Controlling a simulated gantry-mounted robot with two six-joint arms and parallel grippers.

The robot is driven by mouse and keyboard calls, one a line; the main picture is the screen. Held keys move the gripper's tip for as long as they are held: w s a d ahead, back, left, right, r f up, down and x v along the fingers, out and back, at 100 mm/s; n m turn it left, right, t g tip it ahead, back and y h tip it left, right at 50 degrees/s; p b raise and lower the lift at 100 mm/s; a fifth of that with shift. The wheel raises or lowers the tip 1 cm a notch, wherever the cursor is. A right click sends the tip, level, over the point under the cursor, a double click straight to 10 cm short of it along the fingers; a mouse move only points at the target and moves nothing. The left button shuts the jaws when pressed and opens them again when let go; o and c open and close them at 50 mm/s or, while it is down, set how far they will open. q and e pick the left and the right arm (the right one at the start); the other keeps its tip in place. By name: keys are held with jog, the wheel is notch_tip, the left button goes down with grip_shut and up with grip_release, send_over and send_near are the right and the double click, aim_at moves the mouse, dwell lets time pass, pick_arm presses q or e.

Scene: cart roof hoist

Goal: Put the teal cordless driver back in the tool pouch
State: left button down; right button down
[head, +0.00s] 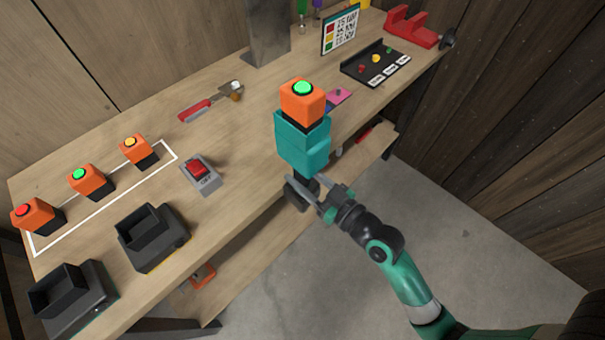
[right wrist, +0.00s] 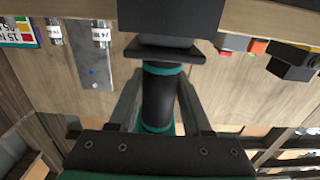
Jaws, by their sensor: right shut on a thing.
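My right gripper (head: 312,192) is shut on the teal cordless driver (head: 302,148), which it holds upright in front of the bench edge. The driver has a teal block body, with an orange block (head: 302,100) with a green top above it. In the right wrist view the fingers of my right gripper (right wrist: 160,105) sit on both sides of a black grip with teal rings (right wrist: 160,92). A black block (right wrist: 170,15) and plate are at its far end. My left gripper is not in view. I cannot make out the tool pouch in either view.
A lower shelf (head: 255,240) lies beneath. The floor (head: 450,220) at right is clear.

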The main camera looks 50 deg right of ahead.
jog(key=shift+f+b, duration=0.5)
jog(key=shift+b, duration=0.1)
dwell(0.8)
jog(key=shift+c, duration=1.3)
grip_release()
jog(key=shift+f, duration=0.3)
jog(key=s+b, duration=0.2)
jog(key=s, duration=0.9)
jog(key=shift+s+a+r, duration=0.2)
jog(key=shift+s+a, duration=0.1)
jog(key=shift+a, duration=0.05)
